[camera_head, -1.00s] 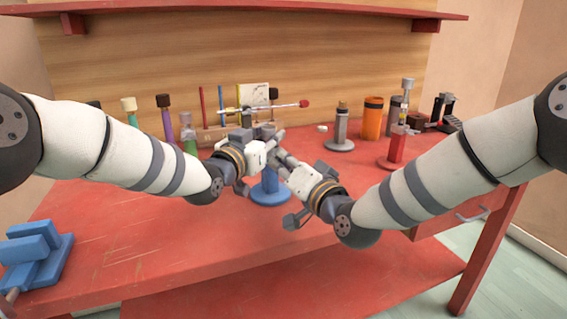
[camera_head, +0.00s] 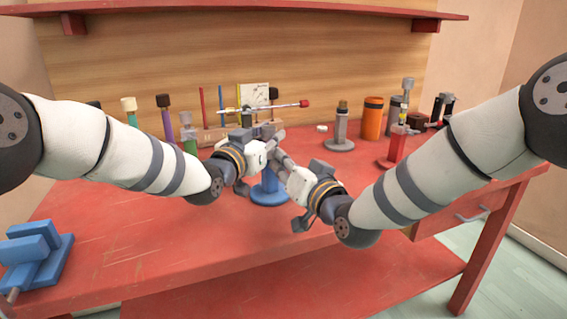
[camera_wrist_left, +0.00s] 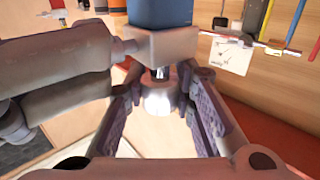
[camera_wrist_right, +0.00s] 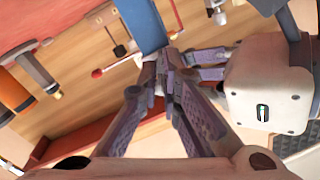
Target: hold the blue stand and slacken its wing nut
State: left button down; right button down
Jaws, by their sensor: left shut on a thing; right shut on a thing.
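The blue stand (camera_head: 268,190) stands upright on its round base on the red bench, partly behind my grippers. Its blue post (camera_wrist_left: 160,12) and grey collar (camera_wrist_left: 165,48) show in the left wrist view, with a rounded grey top part (camera_wrist_left: 158,100) between the fingers. My left gripper (camera_head: 270,140) is shut on the stand's top, around the collar. My right gripper (camera_head: 282,158) comes in from the front right and is shut at the collar's side, where the wing nut sits. Its fingers hide the wing nut in the right wrist view (camera_wrist_right: 158,72). The blue post (camera_wrist_right: 140,22) shows beyond them.
A grey stand (camera_head: 341,130), an orange cylinder (camera_head: 372,118) and a red stand (camera_head: 396,150) are at the back right. Several coloured posts stand behind my left arm. A blue vise-like block (camera_head: 35,255) is at the front left. The front middle of the bench is clear.

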jog(key=c, duration=2.1)
grip_release()
jog(key=shift+o, duration=0.2)
jog(key=v, duration=1.2)
pick_arm(q)
jog(key=c, duration=1.3)
grip_release()
